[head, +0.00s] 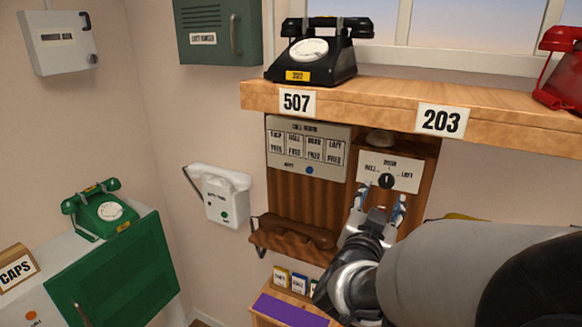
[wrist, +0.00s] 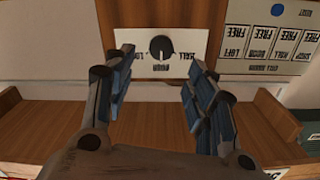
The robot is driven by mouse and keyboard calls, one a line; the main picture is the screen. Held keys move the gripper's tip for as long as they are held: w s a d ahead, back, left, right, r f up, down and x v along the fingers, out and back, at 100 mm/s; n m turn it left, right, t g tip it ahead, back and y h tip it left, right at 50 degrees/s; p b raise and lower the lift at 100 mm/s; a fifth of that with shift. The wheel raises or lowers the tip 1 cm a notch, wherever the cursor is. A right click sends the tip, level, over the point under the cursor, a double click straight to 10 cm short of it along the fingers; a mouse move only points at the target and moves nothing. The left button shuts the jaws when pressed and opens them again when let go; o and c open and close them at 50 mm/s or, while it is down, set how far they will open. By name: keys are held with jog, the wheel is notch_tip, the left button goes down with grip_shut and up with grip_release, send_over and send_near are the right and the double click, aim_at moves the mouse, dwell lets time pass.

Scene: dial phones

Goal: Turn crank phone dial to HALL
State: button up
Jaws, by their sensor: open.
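The wooden crank phone (head: 312,205) hangs under the shelf. Its white dial plate (head: 405,184) carries a round black dial knob (head: 387,181), with HALL on the left, a label that looks like DOOR above, and LOFT on the right. The plate shows upside down in the wrist view, with the knob (wrist: 161,48) at its middle. A small light mark on the knob seems to face DOOR. My gripper (head: 382,202) is open in front of the plate. In the wrist view its fingers (wrist: 158,75) stand on both sides of the knob, apart from it and holding nothing.
The wooden shelf (head: 365,105) juts out above the dial, bearing a black phone (head: 312,52) and a red phone (head: 560,70). A call board (head: 307,148) is left of the dial. A brown handset (head: 297,231) lies below. A white wall phone (head: 218,194) hangs farther left.

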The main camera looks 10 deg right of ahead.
aim_at(385, 183)
jog(key=x, duration=0.8)
jog(key=c, duration=1.1)
jog(key=shift+o, duration=0.2)
jog(key=shift+n, duration=0.3)
jog(key=n+p, duration=0.2)
jog(key=n, duration=0.3)
jog(key=n+p, duration=0.2)
jog(key=n, duration=0.4)
jog(key=shift+a, duration=0.1)
jog(key=shift+f+n, duration=0.1)
jog(key=shift+n, duration=0.2)
